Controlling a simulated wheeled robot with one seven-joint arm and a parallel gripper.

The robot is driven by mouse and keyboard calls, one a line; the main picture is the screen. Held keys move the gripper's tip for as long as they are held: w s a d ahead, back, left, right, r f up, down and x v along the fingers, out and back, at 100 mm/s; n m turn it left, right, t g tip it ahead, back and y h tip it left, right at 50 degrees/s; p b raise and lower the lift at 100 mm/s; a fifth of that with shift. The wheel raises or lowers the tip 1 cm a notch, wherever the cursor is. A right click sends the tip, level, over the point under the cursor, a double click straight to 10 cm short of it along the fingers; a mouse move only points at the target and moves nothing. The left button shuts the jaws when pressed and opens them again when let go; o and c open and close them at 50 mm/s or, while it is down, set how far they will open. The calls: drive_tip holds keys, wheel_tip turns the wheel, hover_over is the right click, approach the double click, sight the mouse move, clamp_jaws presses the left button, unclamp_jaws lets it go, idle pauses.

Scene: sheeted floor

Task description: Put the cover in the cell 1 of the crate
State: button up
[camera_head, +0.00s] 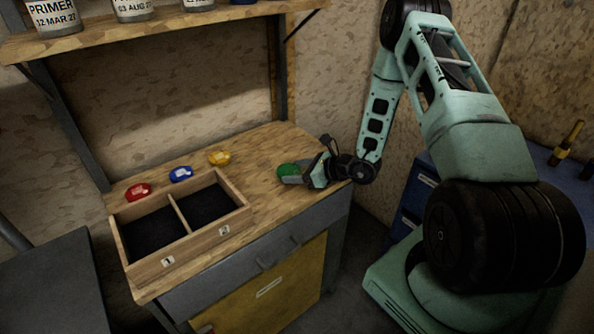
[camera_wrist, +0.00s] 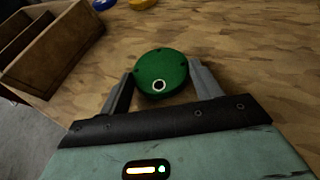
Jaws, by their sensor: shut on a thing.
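A round green cover (camera_head: 288,170) is at the right part of the wooden workbench. In the wrist view the green cover (camera_wrist: 161,73) sits between the two grey fingers of my gripper (camera_wrist: 161,85), which is shut on it. My gripper (camera_head: 300,177) comes in from the right, low over the bench top. A wooden crate (camera_head: 218,232) stands at the left of the bench. It has two dark, empty cells; the left one is labelled 1 and the right one 2. Part of the crate (camera_wrist: 60,60) shows at the upper left of the wrist view.
Red (camera_head: 138,191), blue (camera_head: 181,174) and yellow (camera_head: 219,157) round pieces lie in a row behind the crate. A shelf (camera_head: 170,25) with several cans hangs above the bench. The bench top (camera_head: 262,190) between crate and gripper is clear.

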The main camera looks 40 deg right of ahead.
drive_tip(key=shift+f, duration=0.2)
drive_tip(key=shift+f, duration=0.2)
drive_tip(key=o, duration=1.1)
drive_tip(key=shift+o, duration=0.2)
drive_tip(key=shift+r, duration=0.1)
